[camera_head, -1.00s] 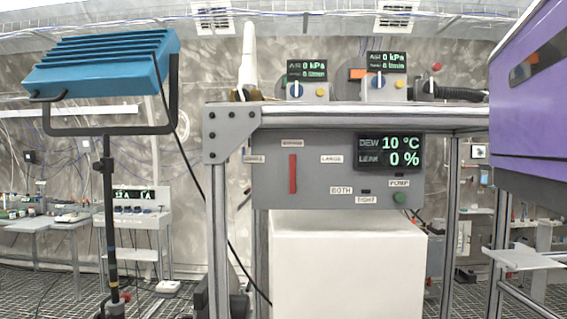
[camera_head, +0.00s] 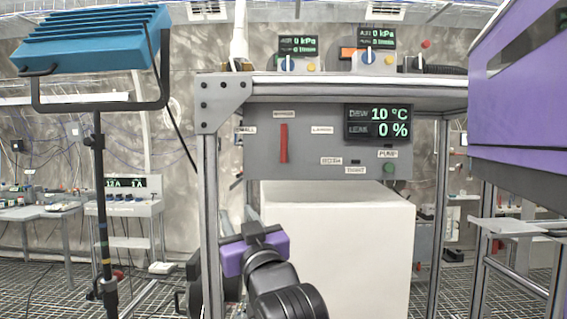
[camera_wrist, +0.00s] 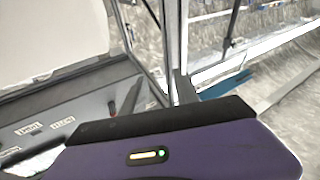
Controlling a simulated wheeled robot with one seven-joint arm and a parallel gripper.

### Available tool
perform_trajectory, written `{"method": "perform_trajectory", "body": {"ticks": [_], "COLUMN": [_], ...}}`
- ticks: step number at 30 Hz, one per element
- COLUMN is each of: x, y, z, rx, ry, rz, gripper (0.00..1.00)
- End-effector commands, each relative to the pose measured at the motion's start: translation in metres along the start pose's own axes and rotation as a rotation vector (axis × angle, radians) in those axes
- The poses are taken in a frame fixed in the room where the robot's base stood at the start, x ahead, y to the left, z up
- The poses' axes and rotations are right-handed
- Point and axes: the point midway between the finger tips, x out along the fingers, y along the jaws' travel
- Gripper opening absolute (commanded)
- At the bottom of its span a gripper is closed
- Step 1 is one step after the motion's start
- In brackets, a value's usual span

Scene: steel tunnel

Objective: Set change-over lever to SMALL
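The change-over lever (camera_head: 283,143) is a red bar standing upright on the grey panel (camera_head: 262,160). The SMALL label (camera_head: 246,130) is to its left and the LARGE label (camera_head: 322,130) to its right. Another label (camera_head: 284,114) is above it, too small to read surely. My gripper (camera_head: 262,231), with a purple body and black fingers, is below the panel and apart from the lever. The finger gap cannot be made out.
A white box (camera_head: 340,235) stands under the panel. A steel frame post (camera_head: 208,200) is left of my gripper. A blue lamp (camera_head: 95,40) on a stand is farther left, and a purple cabinet (camera_head: 515,110) is at the right. A green button (camera_head: 389,168) is at the panel's lower right.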

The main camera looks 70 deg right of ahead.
Motion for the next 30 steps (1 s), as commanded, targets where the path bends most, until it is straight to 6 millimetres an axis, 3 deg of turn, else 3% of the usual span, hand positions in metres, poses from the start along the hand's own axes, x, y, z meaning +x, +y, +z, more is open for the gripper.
{"method": "perform_trajectory", "body": {"ticks": [1, 6, 12, 19, 30], "x": [0.008, 0.018, 0.016, 0.020, 0.071], "y": [0.018, 0.069, 0.106, 0.121, 0.133], "z": [-0.023, -0.084, -0.132, -0.148, -0.155], "rx": [0.004, 0.015, 0.029, 0.034, 0.034], "ry": [0.028, 0.073, 0.107, 0.114, 0.114], "rz": [0.040, 0.144, 0.219, 0.244, 0.243], "gripper": [0.36, 0.36, 0.36, 0.36, 0.36]}}
